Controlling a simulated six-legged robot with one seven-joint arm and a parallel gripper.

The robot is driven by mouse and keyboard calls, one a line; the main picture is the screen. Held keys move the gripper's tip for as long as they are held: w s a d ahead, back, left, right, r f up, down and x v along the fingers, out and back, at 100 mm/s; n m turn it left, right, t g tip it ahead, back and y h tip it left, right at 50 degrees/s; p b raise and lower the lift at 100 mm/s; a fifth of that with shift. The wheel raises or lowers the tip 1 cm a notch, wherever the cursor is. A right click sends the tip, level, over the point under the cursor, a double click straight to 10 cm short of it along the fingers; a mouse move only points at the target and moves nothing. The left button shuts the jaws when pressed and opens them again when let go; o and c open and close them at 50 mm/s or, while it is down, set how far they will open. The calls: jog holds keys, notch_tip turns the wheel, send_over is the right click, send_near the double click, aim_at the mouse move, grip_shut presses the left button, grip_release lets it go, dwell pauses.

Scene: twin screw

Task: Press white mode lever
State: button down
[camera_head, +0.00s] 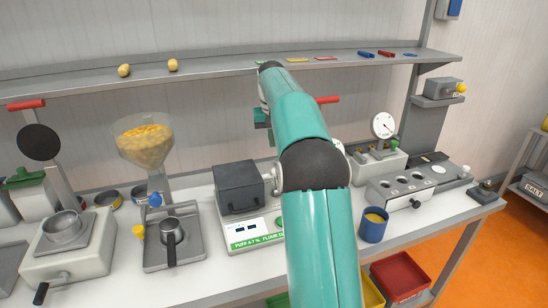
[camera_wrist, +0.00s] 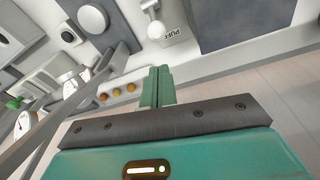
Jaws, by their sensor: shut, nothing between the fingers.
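The white lever (camera_wrist: 155,29), with a rounded white end, shows at the top of the wrist view beside a small plate (camera_wrist: 175,32) reading PUFF. My gripper (camera_wrist: 157,72) has its two green fingers together, with nothing between them. In that picture the fingertips lie just below the lever, with a visible gap to it. In the head view the grey machine (camera_head: 240,187) with a dark box stands left of my arm, which hides part of its right side. My gripper is largely hidden behind my arm there, so its exact distance from the lever is unclear.
A hopper of yellow pieces (camera_head: 145,147) and a portafilter stand (camera_head: 172,243) are left of the machine. A blue cup (camera_head: 373,225) and a box with round holes (camera_head: 400,187) are to the right. A shelf (camera_head: 215,70) runs above the bench.

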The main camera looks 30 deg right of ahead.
jog(key=shift+s+f, duration=0.1)
jog(key=shift+f, duration=0.2)
jog(key=f, duration=0.3)
jog(key=w+f, duration=0.1)
jog(key=f, duration=0.2)
jog(key=d+f, duration=0.1)
jog(key=f, duration=0.2)
jog(key=shift+w, duration=0.15)
jog(key=shift+s+a+r+t, duration=0.1)
jog(key=shift+s+r+t, duration=0.2)
jog(key=shift+t, duration=0.2)
